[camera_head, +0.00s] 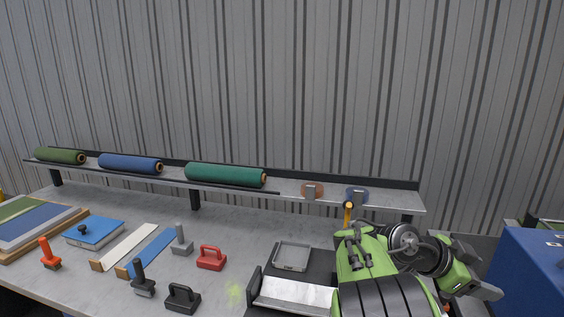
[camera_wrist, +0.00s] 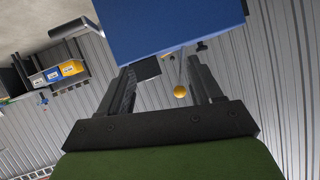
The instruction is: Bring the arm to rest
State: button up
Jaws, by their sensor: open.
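My arm, green and black, is folded at the lower right of the head view, with its outer end turned to the right, off the bench. My gripper (camera_wrist: 162,78) shows in the wrist view with its two dark fingers spread apart and nothing between them. Its fingertips lie in front of a blue surface in that picture; I cannot tell the gap.
The grey bench (camera_head: 205,290) left of my arm holds several hand tools, a red-handled block (camera_head: 211,258) and a blue box (camera_head: 95,232). Green and blue rolls (camera_head: 226,175) lie on a raised shelf behind. A blue cabinet (camera_head: 535,270) stands at right.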

jog(key=s+a+n+t+y+p, duration=0.2)
jog(key=s+a+n+y, duration=0.4)
jog(key=s+a+n, duration=0.3)
jog(key=s+a+f+n+t+y+p, duration=0.1)
jog(key=s+a+n+t+y, duration=0.3)
jog(key=s+a+n, duration=0.5)
jog(key=a+n+y+p, duration=0.1)
jog(key=a+n+y, duration=0.1)
jog(key=a, duration=0.4)
jog(key=shift+s+a+f+n+y, duration=0.3)
jog(key=shift+s+y, duration=0.1)
